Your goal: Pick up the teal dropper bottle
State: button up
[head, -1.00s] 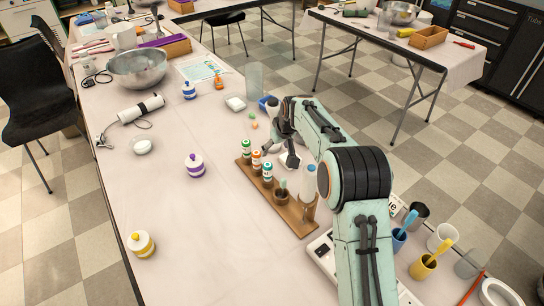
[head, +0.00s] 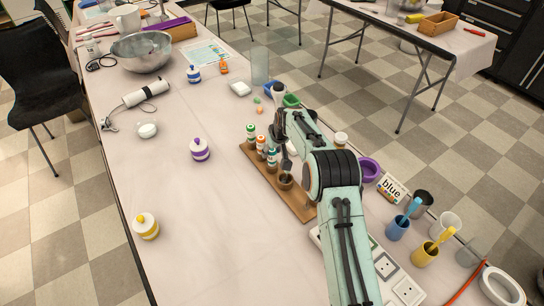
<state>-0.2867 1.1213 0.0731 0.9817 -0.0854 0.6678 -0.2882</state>
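The teal dropper bottle (head: 272,157), with a white label, stands upright on a long wooden stand (head: 300,207). It is in a row with an orange-labelled bottle (head: 261,146) and a green-labelled bottle (head: 251,132). A brown pot (head: 285,182) stands in front of them on the same stand. My gripper (head: 285,150) hangs from my arm just right of the teal bottle. It is small and dark here and partly hidden by my arm. I cannot tell whether its fingers are open or touch the bottle.
A purple-striped jar (head: 200,150) stands left of the stand. The table's front left middle is clear, apart from a yellow-striped jar (head: 146,226).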

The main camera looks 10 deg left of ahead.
jog(key=c, duration=0.4)
jog(key=shift+o, duration=0.2)
